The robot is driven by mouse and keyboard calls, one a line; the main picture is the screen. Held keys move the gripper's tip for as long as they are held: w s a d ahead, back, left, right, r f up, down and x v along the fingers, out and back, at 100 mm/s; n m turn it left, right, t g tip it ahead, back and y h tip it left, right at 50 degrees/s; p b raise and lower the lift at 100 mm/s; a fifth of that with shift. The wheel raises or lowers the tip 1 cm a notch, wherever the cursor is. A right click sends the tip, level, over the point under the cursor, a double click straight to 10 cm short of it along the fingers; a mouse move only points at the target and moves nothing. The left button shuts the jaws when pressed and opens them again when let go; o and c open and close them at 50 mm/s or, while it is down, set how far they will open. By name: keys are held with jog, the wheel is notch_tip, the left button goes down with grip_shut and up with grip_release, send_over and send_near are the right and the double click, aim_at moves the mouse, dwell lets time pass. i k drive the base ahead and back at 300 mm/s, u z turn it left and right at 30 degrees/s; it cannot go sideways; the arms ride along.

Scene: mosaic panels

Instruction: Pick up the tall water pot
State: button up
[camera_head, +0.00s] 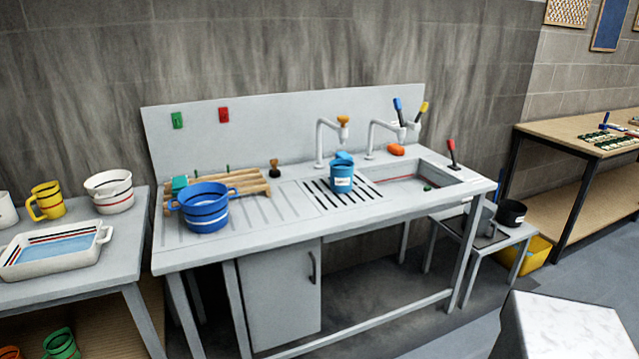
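A blue labelled container (342,180), taller than wide, stands upright on the dark drain slots of the grey sink counter (280,232), left of the basin. A blue item (343,157) shows at its top; I cannot tell if it is inside or behind. A wider blue two-handled pot (205,212) with pale stripes stands on the ribbed drainboard to the left. I cannot tell for certain which one is the tall water pot. My gripper is not in view.
Two white taps (321,145) rise behind the drain and basin (415,185). A wooden rack (248,184) lies behind the wide pot. A left table holds a yellow mug (47,202), a white pot (110,194) and a tray (22,268). A pale block (565,325) fills the bottom right.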

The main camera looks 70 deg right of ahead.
aim_at(341, 170)
jog(key=z, duration=0.4)
jog(key=k, duration=0.2)
jog(key=u, duration=2.1)
jog(key=k, duration=2.6)
jog(key=z, duration=0.05)
